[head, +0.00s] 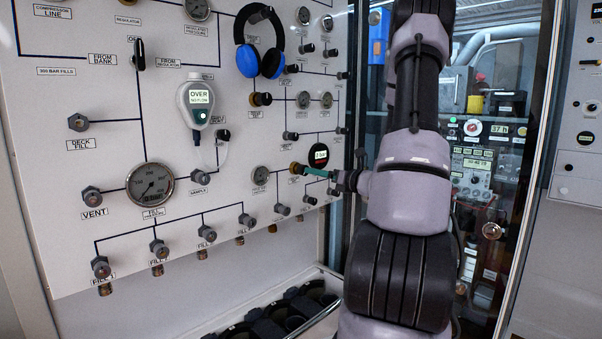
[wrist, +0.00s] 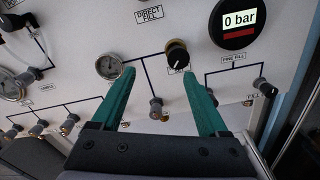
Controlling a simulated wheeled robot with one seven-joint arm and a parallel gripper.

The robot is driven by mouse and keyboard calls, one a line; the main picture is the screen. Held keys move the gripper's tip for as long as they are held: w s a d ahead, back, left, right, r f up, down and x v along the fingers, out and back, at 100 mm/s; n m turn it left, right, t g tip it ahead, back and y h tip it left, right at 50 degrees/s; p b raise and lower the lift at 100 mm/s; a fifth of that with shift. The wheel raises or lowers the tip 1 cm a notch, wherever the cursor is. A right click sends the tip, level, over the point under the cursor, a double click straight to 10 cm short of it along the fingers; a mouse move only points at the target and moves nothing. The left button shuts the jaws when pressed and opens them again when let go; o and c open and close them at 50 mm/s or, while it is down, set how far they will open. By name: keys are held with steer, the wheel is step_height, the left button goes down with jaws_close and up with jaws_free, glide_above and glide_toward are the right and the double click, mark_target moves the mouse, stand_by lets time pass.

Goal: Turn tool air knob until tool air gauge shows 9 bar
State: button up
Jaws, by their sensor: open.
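In the wrist view, a round black digital gauge (wrist: 238,22) reads "0 bar" on a lit screen; it also shows in the head view (head: 318,155), too small to read surely. A black knob with a white pointer line and brass collar (wrist: 178,56) is left of and below it; its label is partly hidden, so I cannot confirm its name. My gripper (wrist: 158,72) has teal fingers, open and empty. Its right fingertip appears just below the knob and the left fingertip near a small analog dial (wrist: 109,67). In the head view my gripper (head: 307,170) points at the panel by the knob.
The white panel holds several fill valves (head: 159,249), a large pressure gauge (head: 150,184), hanging blue headphones (head: 260,42) and a handheld gas meter (head: 196,103). A glass-fronted cabinet (head: 480,130) stands to the right, behind my arm.

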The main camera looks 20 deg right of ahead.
mark_target(305, 175)
steer(key=shift+m+t+h, duration=0.4)
steer(key=shift+m+h, duration=0.5)
steer(key=x, duration=0.3)
steer(key=d+x, duration=0.1)
steer(key=x, duration=0.3)
steer(key=d+f+x, duration=0.1)
steer(key=x, duration=0.2)
steer(key=shift+w, duration=0.4)
jaws_close()
